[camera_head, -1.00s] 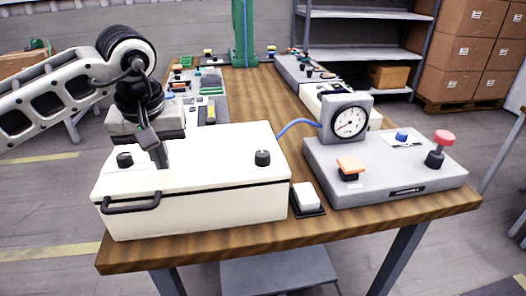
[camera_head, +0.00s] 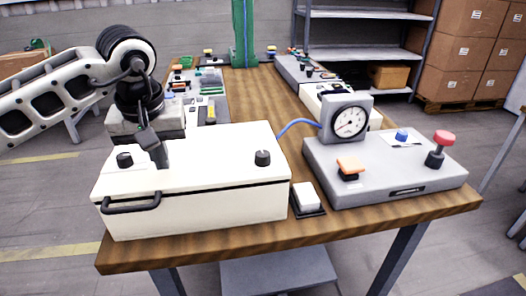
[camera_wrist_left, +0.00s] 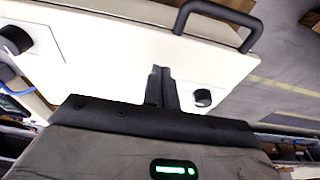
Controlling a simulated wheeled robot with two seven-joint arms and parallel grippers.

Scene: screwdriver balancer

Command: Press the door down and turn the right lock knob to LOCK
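The white box (camera_head: 240,205) stands at the near left of the table, its door (camera_head: 205,155) forming the top. The door looks down, with a thin dark seam around its edge. The right lock knob (camera_head: 262,157) is black with a pale mark; its label is too small to read. It also shows at the left of the wrist view (camera_wrist_left: 15,40). The left knob (camera_head: 124,159) is beside my left gripper (camera_head: 161,164). That gripper's fingers (camera_wrist_left: 161,88) look shut, with nothing between them, at or just above the door; contact is unclear. My right gripper is out of view.
A black handle (camera_head: 132,204) sticks out from the box front. A white switch (camera_head: 306,197) and a grey gauge unit (camera_head: 385,170) stand to the right, joined to the box by a blue hose (camera_head: 297,125). Trays and parts lie behind the box.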

